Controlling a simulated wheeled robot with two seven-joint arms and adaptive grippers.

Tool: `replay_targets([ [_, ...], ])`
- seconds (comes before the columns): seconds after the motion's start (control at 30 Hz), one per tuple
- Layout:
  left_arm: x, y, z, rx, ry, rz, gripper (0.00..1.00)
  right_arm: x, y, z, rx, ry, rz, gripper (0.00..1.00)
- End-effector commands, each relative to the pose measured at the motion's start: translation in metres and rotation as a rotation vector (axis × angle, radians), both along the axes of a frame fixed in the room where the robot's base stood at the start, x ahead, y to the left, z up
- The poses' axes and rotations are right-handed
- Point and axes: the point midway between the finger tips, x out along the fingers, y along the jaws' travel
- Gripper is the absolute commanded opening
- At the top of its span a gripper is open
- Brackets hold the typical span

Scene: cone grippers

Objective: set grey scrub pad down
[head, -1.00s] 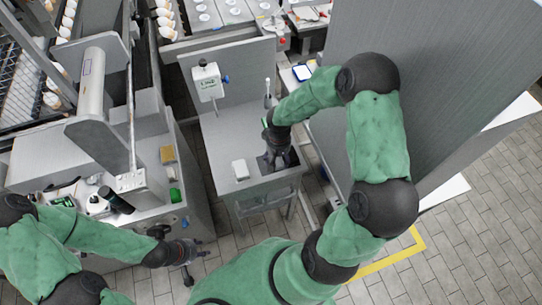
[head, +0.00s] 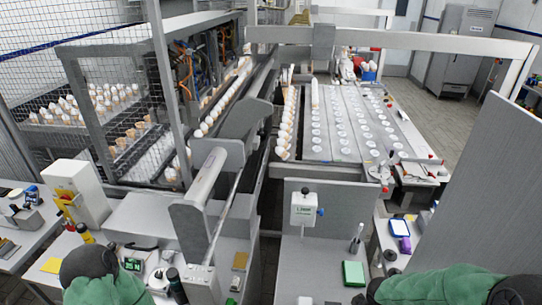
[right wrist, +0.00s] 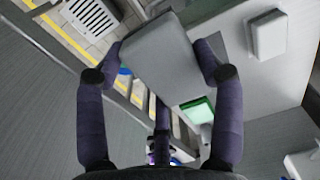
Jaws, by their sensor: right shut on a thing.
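The grey scrub pad (right wrist: 160,58) is a plain grey block in the right wrist view. My right gripper (right wrist: 158,52) is shut on it, with dark fingers on its left and right sides. Part of a grey counter surface (right wrist: 235,75) lies beyond it on the right; I cannot tell whether the pad touches it. In the head view my right arm comes in at the bottom right, and its gripper and the pad are out of sight. My left gripper is out of both current views; only part of its arm shows.
A green pad (head: 354,274) lies on the counter (head: 325,255), near a cup with a brush (head: 355,245). A white block (right wrist: 269,35) lies to the pad's right in the wrist view. An upright grey panel (head: 480,200) borders the right side.

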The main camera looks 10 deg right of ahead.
Motion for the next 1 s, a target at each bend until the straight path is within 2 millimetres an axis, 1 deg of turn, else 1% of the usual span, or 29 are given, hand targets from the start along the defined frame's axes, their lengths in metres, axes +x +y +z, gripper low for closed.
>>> replay_targets([
  [0.03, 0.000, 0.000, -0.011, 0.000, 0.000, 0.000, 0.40, 0.012, 0.006, -0.009, -0.001, -0.003, 0.019, 0.50],
  [0.17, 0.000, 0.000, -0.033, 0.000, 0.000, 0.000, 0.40, 0.048, 0.028, -0.023, -0.004, -0.003, 0.074, 0.50],
  [0.2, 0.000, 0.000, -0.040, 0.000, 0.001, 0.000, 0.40, 0.060, 0.037, -0.027, -0.003, -0.004, 0.091, 0.50],
  [0.3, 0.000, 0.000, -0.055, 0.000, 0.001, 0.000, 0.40, 0.086, 0.061, -0.034, -0.003, -0.003, 0.133, 0.50],
  [0.4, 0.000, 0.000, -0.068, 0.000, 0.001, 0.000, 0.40, 0.107, 0.085, -0.039, -0.002, -0.003, 0.170, 0.50],
  [0.5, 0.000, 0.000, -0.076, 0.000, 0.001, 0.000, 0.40, 0.120, 0.104, -0.042, 0.000, -0.002, 0.198, 0.50],
  [0.6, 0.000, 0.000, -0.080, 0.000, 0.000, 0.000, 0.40, 0.128, 0.116, -0.042, 0.001, -0.001, 0.215, 0.50],
  [0.7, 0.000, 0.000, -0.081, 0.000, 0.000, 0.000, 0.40, 0.131, 0.121, -0.041, 0.002, 0.000, 0.221, 0.50],
  [1.0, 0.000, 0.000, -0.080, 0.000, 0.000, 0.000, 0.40, 0.131, 0.121, -0.040, 0.002, 0.000, 0.221, 0.50],
])
